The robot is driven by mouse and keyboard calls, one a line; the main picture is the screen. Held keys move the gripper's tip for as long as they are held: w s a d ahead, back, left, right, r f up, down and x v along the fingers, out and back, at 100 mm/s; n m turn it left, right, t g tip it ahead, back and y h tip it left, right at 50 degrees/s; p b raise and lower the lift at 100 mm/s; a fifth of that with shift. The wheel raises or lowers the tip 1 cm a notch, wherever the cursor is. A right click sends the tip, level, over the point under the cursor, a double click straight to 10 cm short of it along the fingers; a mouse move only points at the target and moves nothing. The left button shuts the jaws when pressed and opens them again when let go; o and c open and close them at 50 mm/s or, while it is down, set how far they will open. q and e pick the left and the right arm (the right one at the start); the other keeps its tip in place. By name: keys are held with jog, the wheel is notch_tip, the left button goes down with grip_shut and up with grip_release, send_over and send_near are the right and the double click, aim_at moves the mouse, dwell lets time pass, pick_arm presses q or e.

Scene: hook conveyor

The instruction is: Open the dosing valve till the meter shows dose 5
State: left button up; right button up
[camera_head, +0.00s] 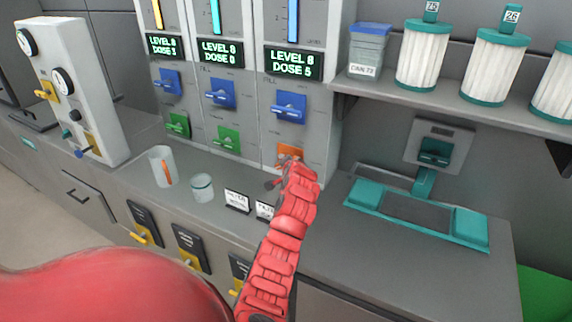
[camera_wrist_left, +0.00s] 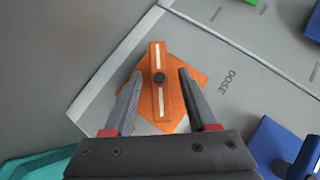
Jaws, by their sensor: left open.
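The orange dosing valve (camera_head: 289,152) is low on the right-hand dispenser column, partly hidden by my left arm. In the left wrist view the valve's bar handle (camera_wrist_left: 158,85), with a white stripe, stands upright in the picture beside the word DOSE. My left gripper (camera_wrist_left: 160,75) is open, its fingers on either side of the handle with a visible gap to each side. In the head view the gripper is mostly hidden behind my red wrist. The meter (camera_head: 293,63) above this column appears to read LEVEL 8, DOSE 5. My right gripper is not in view.
Blue fill valves (camera_head: 289,106) and green dose valves (camera_head: 228,138) sit on the columns. A clear beaker (camera_head: 161,167), a jar (camera_head: 202,187) and small label cards (camera_head: 237,201) stand on the counter. A teal-framed scale (camera_head: 420,212) lies to the right, below a filter shelf (camera_head: 455,101).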

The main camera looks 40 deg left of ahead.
pick_arm(q)
jog(key=b+v, duration=0.2)
jog(key=v, duration=1.4)
jog(key=shift+c, duration=0.3)
dwell(0.4)
